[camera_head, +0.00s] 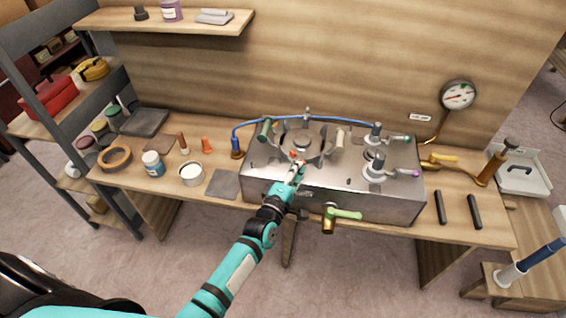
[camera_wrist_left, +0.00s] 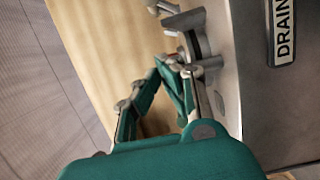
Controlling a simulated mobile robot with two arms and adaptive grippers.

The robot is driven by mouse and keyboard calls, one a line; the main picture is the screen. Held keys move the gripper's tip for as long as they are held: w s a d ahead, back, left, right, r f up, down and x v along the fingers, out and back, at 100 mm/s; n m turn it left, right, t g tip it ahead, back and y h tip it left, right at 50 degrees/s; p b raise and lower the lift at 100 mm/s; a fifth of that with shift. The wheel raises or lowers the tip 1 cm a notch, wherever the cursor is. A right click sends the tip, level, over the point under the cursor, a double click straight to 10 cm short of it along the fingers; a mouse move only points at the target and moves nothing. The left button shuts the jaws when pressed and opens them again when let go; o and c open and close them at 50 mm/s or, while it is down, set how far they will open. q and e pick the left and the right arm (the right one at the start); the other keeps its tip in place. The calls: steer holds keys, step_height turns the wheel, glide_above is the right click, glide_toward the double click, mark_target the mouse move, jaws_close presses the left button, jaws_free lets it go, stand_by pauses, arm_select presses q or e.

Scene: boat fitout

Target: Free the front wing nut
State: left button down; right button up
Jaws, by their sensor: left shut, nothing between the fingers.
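The steel box (camera_head: 330,190) stands on the bench with a round hatch (camera_head: 302,146) on its top left. My left gripper (camera_head: 297,166) is shut and empty at the hatch's front edge, above the box's front top edge. It hides the front wing nut's spot, so I cannot tell how that nut sits or whether I touch it. In the left wrist view the gripper (camera_wrist_left: 180,72) is beside metal fittings and a DRAIN label (camera_wrist_left: 284,30). My right gripper is not in view.
A blue hose (camera_head: 305,119) arches behind the hatch. Valves (camera_head: 375,171) stand on the box's right half, and a green-handled tap (camera_head: 340,214) juts from its front. A gauge (camera_head: 458,95) is on the wall.

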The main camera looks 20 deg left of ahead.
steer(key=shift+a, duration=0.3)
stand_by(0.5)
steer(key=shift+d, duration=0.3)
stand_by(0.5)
